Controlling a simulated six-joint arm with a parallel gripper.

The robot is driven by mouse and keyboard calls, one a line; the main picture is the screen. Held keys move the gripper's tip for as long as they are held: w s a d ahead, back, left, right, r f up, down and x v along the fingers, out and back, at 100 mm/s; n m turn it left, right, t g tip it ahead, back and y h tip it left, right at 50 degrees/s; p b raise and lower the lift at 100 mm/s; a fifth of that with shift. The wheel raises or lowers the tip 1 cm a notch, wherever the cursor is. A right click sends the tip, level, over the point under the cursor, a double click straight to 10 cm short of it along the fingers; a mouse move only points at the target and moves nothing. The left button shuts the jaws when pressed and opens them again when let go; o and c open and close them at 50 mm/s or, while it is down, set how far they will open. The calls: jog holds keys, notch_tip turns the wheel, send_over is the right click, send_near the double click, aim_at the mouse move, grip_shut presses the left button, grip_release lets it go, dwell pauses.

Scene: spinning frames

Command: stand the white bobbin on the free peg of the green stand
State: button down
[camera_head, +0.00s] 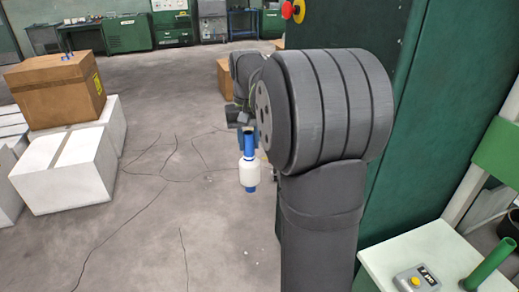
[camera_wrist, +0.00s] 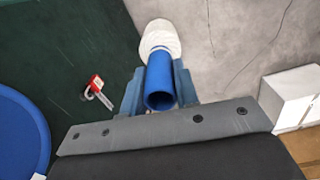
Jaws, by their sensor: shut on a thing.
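My gripper (camera_head: 248,130) is shut on the blue tube of the white bobbin (camera_head: 249,174). The bobbin hangs upright below it, and a short blue end of the tube shows under the white winding. In the wrist view the blue tube sits between the two fingers of my gripper (camera_wrist: 160,91), and the white winding (camera_wrist: 160,40) shows beyond it. No free peg can be made out.
A pale table (camera_head: 420,250) with a small grey control box (camera_head: 418,279) is at the lower right. A tall dark green machine panel (camera_head: 395,190) stands behind my arm. White boxes (camera_head: 65,170) under a brown carton (camera_head: 55,90) stand at left. Open floor lies between.

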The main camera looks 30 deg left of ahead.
jog(key=d+r+m, duration=0.1)
jog(key=d+r, duration=0.2)
jog(key=d, duration=0.6)
jog(key=d+r+m, duration=0.1)
jog(key=d+r, duration=0.2)
jog(key=d, duration=0.6)
jog(key=d+f+m, duration=0.2)
jog(key=d, duration=0.7)
jog(key=d+f+m, duration=0.2)
jog(key=d, duration=0.7)
jog(key=s+d+f+m, duration=0.3)
jog(key=s+d+m, duration=0.15)
jog(key=d, duration=0.45)
jog(key=s+d+f+m, duration=0.3)
jog(key=s+d, duration=0.2)
jog(key=d, duration=0.3)
jog(key=s+d+f+m, duration=0.3)
jog(key=s+d+m, duration=0.15)
jog(key=d, duration=0.45)
notch_tip(320, 180, down, 6)
jog(key=shift+s+f, duration=0.15)
jog(key=shift+s, duration=0.1)
jog(key=shift+f, duration=0.4)
jog(key=c, duration=1)
grip_release()
jog(key=shift+c, duration=0.2)
